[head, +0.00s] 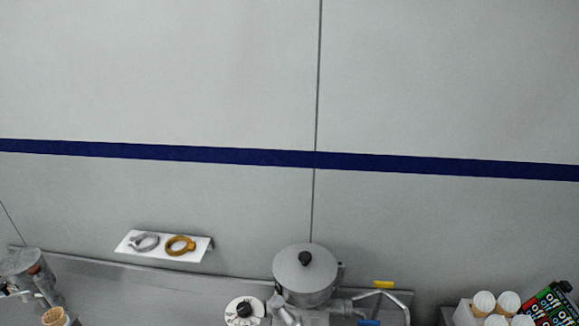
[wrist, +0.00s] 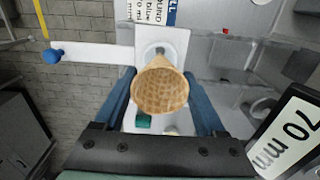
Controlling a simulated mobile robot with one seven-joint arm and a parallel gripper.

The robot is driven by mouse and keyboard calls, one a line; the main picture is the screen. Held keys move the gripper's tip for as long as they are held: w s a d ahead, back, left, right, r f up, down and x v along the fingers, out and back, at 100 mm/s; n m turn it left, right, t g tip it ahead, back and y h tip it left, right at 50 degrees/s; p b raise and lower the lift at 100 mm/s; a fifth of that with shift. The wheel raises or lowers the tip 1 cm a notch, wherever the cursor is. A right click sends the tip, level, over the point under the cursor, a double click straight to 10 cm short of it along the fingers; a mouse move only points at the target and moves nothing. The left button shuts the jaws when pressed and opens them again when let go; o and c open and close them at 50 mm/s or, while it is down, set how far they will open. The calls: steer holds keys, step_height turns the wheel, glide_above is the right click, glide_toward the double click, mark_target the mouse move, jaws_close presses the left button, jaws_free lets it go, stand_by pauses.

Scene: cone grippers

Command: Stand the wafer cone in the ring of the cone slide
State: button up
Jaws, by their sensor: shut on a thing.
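The wafer cone (wrist: 160,92) is tan with a waffle pattern. In the wrist view its open mouth faces the camera and its narrow end points away. My gripper (wrist: 160,80) is shut on it, with a blue finger on each side. Beyond the cone is the cone slide, a white plate (wrist: 179,38) with a long white bar to the left ending in a blue knob (wrist: 54,56). A grey ring (wrist: 152,49) shows partly behind the cone's narrow end. I cannot tell whether the tip is inside the ring or only in front of it. My gripper does not show in the head view.
A label reading 70 mm (wrist: 287,140) stands close at the right of the wrist view. In the head view, a white shelf (head: 160,255) holds a grey and an amber ring. A lidded steel pot (head: 306,275) stands centrally; white-topped items (head: 484,301) are at right.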

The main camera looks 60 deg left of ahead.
steer(key=shift+f+b, duration=1.65)
steer(key=shift+f, duration=1.15)
steer(key=o, duration=0.8)
steer(key=shift+r, duration=0.15)
step_height(320, 180, up, 13)
steer(key=shift+f+p, duration=0.1)
steer(key=shift+p, duration=0.4)
steer(key=shift+f, duration=0.1)
